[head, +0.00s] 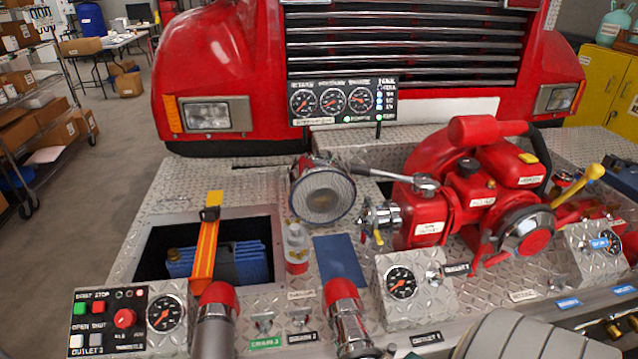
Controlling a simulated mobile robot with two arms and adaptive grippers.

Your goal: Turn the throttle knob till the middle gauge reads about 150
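The throttle knob (125,318) is a round red knob on the black control panel (84,327) at the bottom left, with a label below it that seems to read throttle. Neither of my grippers shows in the head view, and nothing touches the knob.
Green and red buttons (100,308) and a dial (164,314) sit beside the knob. Red-capped cylinders (218,294) (342,292) stand to its right. A red pump (470,195) stands right.

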